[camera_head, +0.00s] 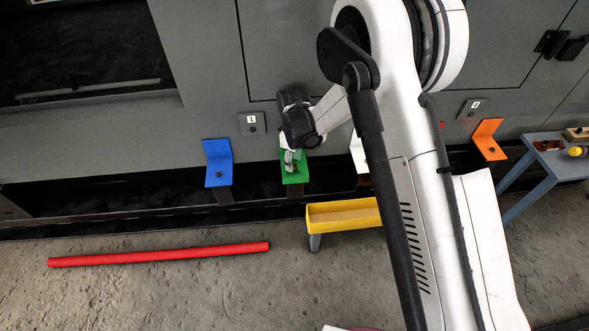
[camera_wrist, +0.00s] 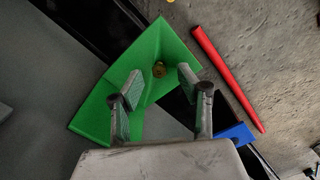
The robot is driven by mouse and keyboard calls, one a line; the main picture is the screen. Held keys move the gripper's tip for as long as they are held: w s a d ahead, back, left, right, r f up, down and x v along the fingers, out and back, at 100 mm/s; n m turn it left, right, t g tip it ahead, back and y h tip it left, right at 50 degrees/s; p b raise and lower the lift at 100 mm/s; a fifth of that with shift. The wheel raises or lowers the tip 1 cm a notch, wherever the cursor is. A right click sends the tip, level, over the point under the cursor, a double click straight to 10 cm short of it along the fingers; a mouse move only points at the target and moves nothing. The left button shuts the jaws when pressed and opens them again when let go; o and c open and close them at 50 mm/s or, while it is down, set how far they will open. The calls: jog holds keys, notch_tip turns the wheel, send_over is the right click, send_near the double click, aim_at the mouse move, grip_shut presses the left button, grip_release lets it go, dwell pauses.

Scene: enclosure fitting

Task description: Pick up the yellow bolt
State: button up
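No contact with the bolt shows. In the head view my gripper (camera_head: 291,158) is over the green bracket (camera_head: 296,176), and I cannot make out the bolt there. A round yellow piece (camera_head: 577,151) lies on the blue-grey table (camera_head: 538,168) at the far right; I cannot tell whether it is a bolt.
A blue bracket (camera_head: 218,165) is left of the green one; a white bracket (camera_head: 358,155) and an orange bracket (camera_head: 488,139) are to the right. A yellow tray (camera_head: 343,214) stands in front. A red bar (camera_head: 160,255) lies on the floor. My arm hides the middle.

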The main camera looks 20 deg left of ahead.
jog(key=shift+f, duration=0.85)
grip_shut()
jog(key=shift+r, duration=0.2)
notch_tip(320, 180, up, 4)
jog(key=shift+f+p, duration=0.1)
jog(key=shift+p, duration=0.85)
jog(key=s+r+p, duration=0.4)
jog(key=s+r, duration=0.6)
jog(key=s, duration=0.1)
jog(key=shift+s+a+p, duration=0.3)
